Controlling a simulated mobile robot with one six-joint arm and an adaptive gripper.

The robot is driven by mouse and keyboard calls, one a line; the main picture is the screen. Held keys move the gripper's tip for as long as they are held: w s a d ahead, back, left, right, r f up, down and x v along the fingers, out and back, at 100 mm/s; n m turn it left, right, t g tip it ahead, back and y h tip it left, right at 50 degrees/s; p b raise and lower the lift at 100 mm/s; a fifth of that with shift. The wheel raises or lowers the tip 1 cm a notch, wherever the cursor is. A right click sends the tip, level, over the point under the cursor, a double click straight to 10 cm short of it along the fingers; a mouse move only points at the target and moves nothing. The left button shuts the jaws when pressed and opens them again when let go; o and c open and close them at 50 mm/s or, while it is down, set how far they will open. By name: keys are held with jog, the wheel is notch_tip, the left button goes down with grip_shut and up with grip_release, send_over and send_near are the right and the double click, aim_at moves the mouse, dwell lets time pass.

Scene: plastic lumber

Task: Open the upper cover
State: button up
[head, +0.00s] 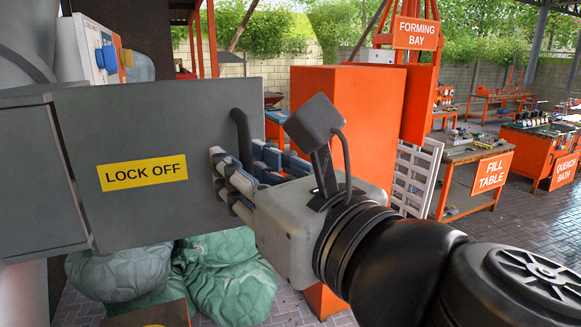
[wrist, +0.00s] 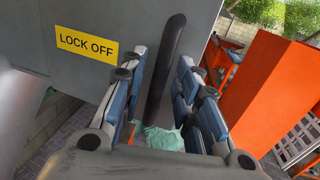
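The upper cover (head: 150,215) is a grey flat panel with a yellow "LOCK OFF" label (head: 142,173); it also shows in the wrist view (wrist: 135,20). Its right edge stands free, with open space beyond; I cannot tell how far it is swung. A dark bar handle (head: 241,135) stands near that edge and runs between my fingers in the wrist view (wrist: 165,70). My gripper (head: 238,167) is open around the handle, one finger on each side. Gaps show between the handle and both finger pads. The handle's lower part is partly hidden by the fingers in the head view.
Green and grey bags (head: 228,275) lie below the cover. A tall orange block (head: 345,110) stands right behind my gripper. A white box with a blue knob (head: 104,50) sits behind the cover's upper left. Work tables (head: 475,155) stand farther right across brick paving.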

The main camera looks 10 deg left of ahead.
jog(key=shift+d, duration=0.1)
jog(key=v, duration=1.2)
dwell(0.4)
